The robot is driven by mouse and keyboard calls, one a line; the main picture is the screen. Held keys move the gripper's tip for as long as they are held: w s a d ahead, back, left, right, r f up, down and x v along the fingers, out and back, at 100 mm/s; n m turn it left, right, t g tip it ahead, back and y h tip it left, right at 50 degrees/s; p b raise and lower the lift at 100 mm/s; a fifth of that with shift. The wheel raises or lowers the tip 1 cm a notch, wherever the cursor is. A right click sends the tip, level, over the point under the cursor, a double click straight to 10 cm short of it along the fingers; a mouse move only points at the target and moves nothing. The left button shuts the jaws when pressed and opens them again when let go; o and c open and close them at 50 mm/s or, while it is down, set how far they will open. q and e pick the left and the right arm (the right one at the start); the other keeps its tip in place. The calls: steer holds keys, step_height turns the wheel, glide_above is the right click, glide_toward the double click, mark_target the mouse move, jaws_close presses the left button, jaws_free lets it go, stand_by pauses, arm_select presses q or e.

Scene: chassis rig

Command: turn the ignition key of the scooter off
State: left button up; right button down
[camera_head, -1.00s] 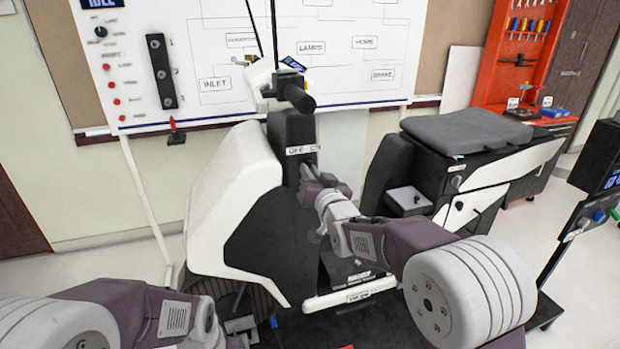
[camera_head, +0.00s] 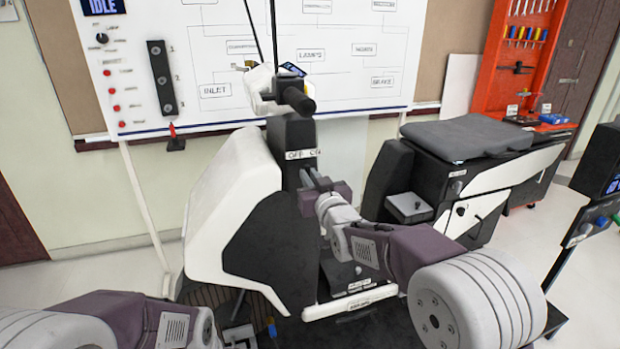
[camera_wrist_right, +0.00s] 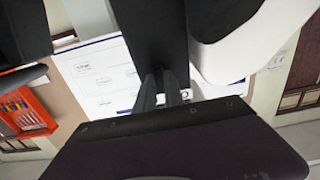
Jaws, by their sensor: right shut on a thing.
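The scooter (camera_head: 225,215) is a white and black body with a handlebar (camera_head: 297,97) on top. A white OFF/ON label (camera_head: 300,154) sits on its dark front column (camera_head: 291,133). My right gripper (camera_head: 307,178) is at the column just below this label, its fingers pointing at the column. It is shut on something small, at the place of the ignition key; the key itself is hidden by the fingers. In the right wrist view the fingers (camera_wrist_right: 163,85) lie close together against the dark column.
The black seat (camera_head: 465,137) and rear body stand right of my right arm. A white wiring board (camera_head: 240,60) is behind the scooter. A red tool rack (camera_head: 515,60) is at the back right, and a dark panel on a stand (camera_head: 590,215) is at the right edge.

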steer(key=c, duration=1.4)
jaws_free()
steer(key=shift+c, duration=0.2)
steer(key=v, duration=0.9)
